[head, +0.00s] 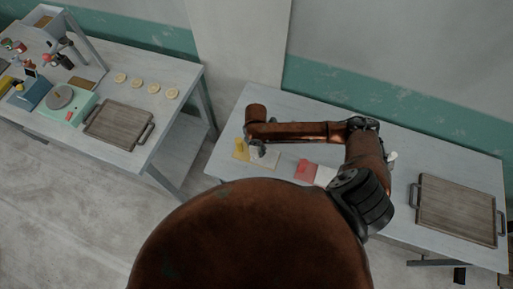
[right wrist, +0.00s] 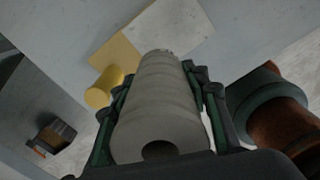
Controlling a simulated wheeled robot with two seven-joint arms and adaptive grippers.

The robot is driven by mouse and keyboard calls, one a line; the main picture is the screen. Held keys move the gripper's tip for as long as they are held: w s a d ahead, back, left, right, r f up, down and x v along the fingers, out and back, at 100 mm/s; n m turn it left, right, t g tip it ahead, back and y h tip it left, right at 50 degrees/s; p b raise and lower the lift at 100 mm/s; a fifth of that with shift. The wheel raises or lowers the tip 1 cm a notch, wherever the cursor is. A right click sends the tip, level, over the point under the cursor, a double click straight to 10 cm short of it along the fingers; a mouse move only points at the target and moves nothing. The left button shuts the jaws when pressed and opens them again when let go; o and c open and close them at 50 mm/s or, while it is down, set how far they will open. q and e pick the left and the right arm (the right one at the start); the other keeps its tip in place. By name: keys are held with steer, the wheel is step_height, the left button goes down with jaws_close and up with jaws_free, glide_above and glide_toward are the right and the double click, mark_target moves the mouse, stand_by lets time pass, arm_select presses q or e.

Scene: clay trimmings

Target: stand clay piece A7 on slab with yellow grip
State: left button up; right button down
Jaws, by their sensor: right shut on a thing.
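My right gripper (head: 262,148) is over the left part of the right-hand table. In the right wrist view its fingers (right wrist: 160,82) are shut on a grey, ridged clay cylinder (right wrist: 158,112) with a dark hole in its near end. I cannot read a label on it. The slab with yellow grip shows its yellow part (head: 240,150) beside the gripper and its pale part (head: 270,158) partly under it. In the right wrist view the pale slab (right wrist: 180,25) lies beyond the clay, and the yellow grip (right wrist: 103,88) stands left of it. Contact between clay and slab is unclear. My left gripper is not in view.
A slab with a red grip (head: 306,171) lies to the right, partly behind my arm. A wooden tray (head: 458,208) with dark handles sits at the table's right end. The left table (head: 165,125) holds another tray, several round pale pieces and tools.

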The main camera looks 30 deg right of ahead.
mark_target(256, 146)
steer(key=w+f, duration=0.1)
steer(key=w+d+f, duration=0.1)
steer(key=shift+w+d+f, duration=0.1)
steer(key=shift+d+f, duration=0.1)
steer(key=shift+f, duration=0.15)
steer(key=shift+f+p, duration=0.45)
steer(key=shift+f, duration=1.2)
steer(key=shift+f, duration=0.15)
steer(key=c, duration=1.1)
jaws_free()
step_height(256, 146, up, 12)
steer(key=shift+r+b, duration=0.15)
steer(key=shift+b, duration=0.5)
